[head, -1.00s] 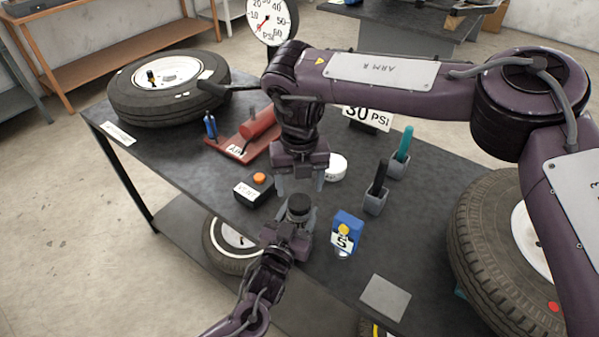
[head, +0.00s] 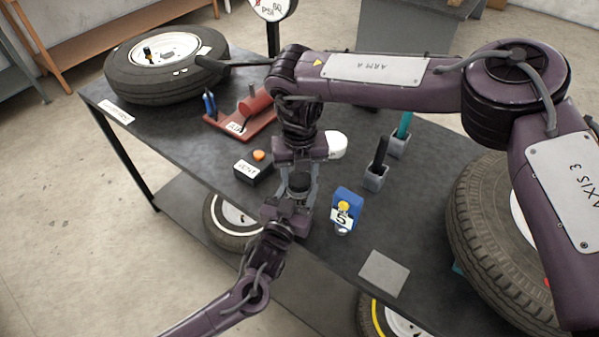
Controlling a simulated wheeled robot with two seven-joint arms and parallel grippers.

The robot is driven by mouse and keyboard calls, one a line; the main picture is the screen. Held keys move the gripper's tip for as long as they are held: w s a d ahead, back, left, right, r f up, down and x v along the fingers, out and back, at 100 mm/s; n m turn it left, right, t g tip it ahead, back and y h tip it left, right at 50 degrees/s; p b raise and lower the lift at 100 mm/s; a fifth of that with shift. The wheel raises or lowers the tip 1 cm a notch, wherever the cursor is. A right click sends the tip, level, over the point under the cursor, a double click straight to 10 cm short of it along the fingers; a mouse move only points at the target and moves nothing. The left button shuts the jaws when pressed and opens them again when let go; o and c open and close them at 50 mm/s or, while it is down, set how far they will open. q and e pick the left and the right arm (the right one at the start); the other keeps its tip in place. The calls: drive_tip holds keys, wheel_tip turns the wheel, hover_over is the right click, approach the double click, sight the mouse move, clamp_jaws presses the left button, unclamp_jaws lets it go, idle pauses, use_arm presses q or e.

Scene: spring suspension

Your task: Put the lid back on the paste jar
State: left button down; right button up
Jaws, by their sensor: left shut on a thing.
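My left gripper (head: 292,207) comes up from the lower left and is shut on a small dark cylinder (head: 300,186). I cannot tell whether this is the paste jar, its lid or both. My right gripper (head: 299,180) points down from above, directly over the cylinder. Its fingers are spread on either side of the cylinder's top; contact is not clear. A white round tub or lid (head: 337,145) stands on the table behind and right of my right gripper, partly hidden by it.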

drive_tip(key=shift+c, duration=0.8)
drive_tip(key=o, duration=1.2)
drive_tip(key=shift+c, duration=0.2)
wheel_tip(320, 180, up, 12)
use_arm(q)
drive_tip(key=shift+c, duration=2.4)
unclamp_jaws()
drive_tip(key=shift+s, duration=0.1)
